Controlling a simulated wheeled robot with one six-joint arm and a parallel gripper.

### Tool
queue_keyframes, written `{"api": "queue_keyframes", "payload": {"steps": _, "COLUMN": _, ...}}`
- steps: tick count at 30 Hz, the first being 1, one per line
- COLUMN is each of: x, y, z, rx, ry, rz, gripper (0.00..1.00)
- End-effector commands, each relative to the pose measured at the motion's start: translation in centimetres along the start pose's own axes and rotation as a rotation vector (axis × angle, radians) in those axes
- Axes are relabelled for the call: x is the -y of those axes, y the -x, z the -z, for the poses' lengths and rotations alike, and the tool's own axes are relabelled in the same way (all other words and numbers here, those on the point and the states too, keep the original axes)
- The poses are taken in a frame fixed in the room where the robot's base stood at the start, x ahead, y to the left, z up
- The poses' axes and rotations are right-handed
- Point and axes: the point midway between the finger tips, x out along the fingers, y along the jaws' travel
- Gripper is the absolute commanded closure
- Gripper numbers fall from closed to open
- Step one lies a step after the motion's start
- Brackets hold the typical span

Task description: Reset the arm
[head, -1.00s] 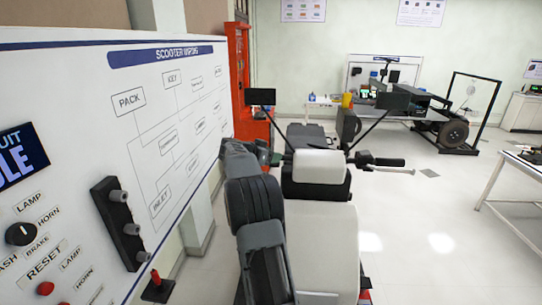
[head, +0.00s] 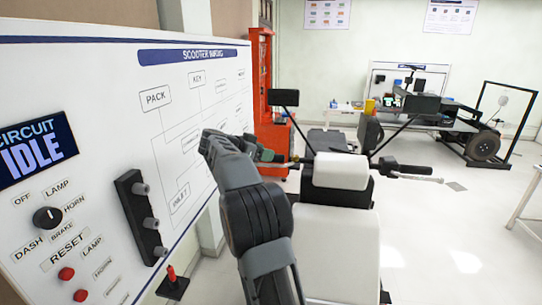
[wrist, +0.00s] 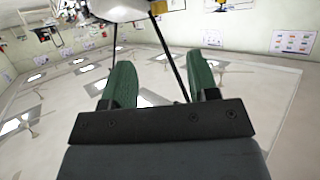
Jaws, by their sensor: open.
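My arm rises in front of the scooter in the head view, bent at a joint with its end turned to the far side. My gripper (wrist: 162,82) shows in the wrist view as two green fingers set wide apart, with nothing between them. In the head view the gripper (head: 268,155) is small and partly hidden behind my arm links, near the scooter's left handlebar. I cannot tell whether it touches anything there.
The white wiring panel (head: 110,100) stands close on the left, with a screen (head: 38,150) reading IDLE, a knob (head: 47,217) and red buttons (head: 66,273). The scooter (head: 335,230) with its mirrors stands at the centre. A red cabinet (head: 262,90) is behind.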

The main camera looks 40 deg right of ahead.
Motion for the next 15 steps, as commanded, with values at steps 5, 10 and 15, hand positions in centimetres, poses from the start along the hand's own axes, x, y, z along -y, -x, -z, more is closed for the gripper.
{"api": "queue_keyframes", "payload": {"steps": 5, "x": -0.04, "y": 0.55, "z": 0.03, "rx": 0.000, "ry": -0.001, "rz": -0.001, "gripper": 0.46}}
{"api": "queue_keyframes", "payload": {"steps": 10, "x": -0.04, "y": 0.57, "z": 0.04, "rx": 0.000, "ry": -0.001, "rz": -0.001, "gripper": 0.46}}
{"api": "queue_keyframes", "payload": {"steps": 15, "x": -0.03, "y": 0.56, "z": 0.04, "rx": 0.000, "ry": -0.001, "rz": -0.001, "gripper": 0.46}}
